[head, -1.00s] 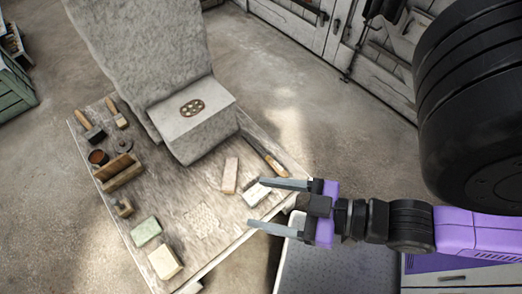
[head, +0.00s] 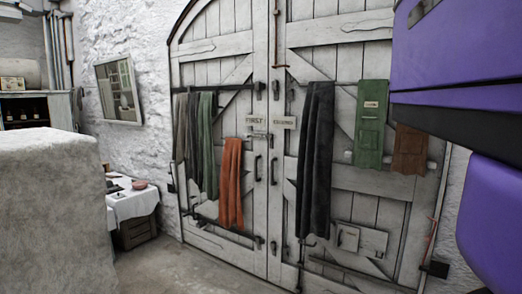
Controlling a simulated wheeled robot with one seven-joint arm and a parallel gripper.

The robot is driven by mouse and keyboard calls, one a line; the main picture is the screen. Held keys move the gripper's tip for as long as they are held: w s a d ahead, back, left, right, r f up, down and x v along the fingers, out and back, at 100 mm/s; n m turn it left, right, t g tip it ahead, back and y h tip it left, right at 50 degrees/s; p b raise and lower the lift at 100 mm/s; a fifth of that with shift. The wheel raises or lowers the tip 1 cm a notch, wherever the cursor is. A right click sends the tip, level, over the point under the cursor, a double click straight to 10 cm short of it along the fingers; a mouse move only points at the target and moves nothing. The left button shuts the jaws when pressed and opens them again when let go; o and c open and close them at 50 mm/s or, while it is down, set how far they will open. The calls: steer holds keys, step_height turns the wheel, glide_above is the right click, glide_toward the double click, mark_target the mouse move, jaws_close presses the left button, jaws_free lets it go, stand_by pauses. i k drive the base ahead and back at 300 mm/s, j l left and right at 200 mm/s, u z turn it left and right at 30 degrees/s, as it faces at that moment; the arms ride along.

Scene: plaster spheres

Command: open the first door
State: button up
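A pair of tall white plank doors with an arched top fills the middle of the head view. The left leaf, the first door (head: 222,63), bears a small sign reading FIRST (head: 256,121). A dark upright pull handle (head: 257,168) sits below that sign, near the seam. The right leaf, the second door (head: 345,57), has a sign reading SECOND (head: 284,122) and its own dark handle (head: 273,170). Both leaves look shut. My gripper is out of view; only purple parts of my arm show at the right edge.
Grey-green cloths (head: 206,140) and an orange cloth (head: 231,180) hang on the first door. A dark cloth (head: 315,160) and a green hanging (head: 370,125) are on the second. A grey stone block (head: 55,215) stands at left, before a white-clothed table (head: 135,203). Floor (head: 180,272) is clear there.

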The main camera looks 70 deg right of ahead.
mark_target(224, 171)
steer(key=z, duration=1.65)
steer(key=l, duration=0.15)
steer(key=i+l, duration=0.8)
steer(key=i, duration=0.15)
steer(key=i+u, duration=0.3)
steer(key=i, duration=1.55)
steer(key=i+j, duration=0.65)
